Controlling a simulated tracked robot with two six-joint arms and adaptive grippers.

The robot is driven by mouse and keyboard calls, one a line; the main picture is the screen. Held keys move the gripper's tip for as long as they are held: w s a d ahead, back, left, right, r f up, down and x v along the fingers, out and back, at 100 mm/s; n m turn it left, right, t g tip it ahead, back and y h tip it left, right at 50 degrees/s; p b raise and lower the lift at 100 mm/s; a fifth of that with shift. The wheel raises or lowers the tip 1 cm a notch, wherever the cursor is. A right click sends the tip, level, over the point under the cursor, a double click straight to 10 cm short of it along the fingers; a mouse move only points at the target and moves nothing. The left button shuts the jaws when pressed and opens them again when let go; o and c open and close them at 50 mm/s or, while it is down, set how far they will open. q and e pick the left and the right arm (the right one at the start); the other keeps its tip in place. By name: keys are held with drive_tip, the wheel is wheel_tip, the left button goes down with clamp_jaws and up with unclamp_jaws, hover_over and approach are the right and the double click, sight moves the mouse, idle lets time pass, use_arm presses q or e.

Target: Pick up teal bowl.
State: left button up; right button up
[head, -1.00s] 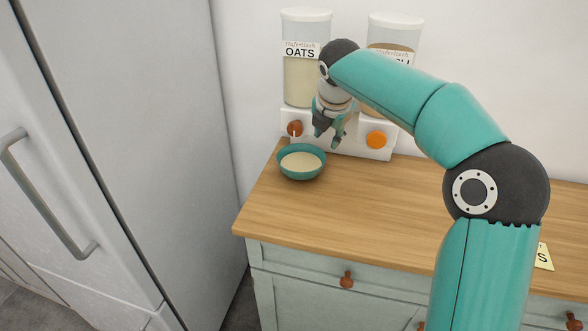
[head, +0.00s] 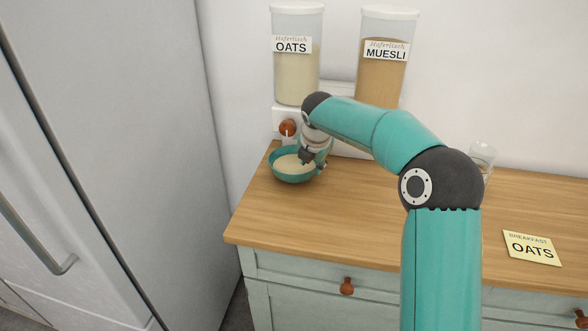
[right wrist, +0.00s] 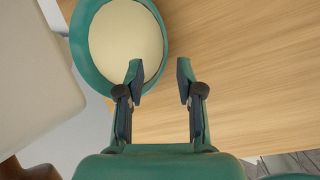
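The teal bowl (head: 293,178) stands upright at the left end of the wooden counter, with pale, oat-like contents inside. My right gripper (head: 313,163) is low at the bowl's right side. In the right wrist view the bowl (right wrist: 80,50) is at the upper left. There my right gripper (right wrist: 158,68) is open, with its left finger over the bowl's right rim and its right finger over bare counter. Nothing is between the fingers except perhaps the rim's edge; I cannot tell whether they touch it. My left gripper is in no view.
An oats dispenser (head: 297,75) and a muesli dispenser (head: 385,78) stand behind, against the wall. A knob (head: 287,127) is just above the bowl. A glass (head: 482,155) and a yellow card reading OATS (head: 531,247) are at the right. The counter's front middle is clear.

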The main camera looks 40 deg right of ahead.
sight(311, 171)
drive_tip(key=shift+x, duration=3)
clamp_jaws()
drive_tip(key=shift+r, duration=0.1)
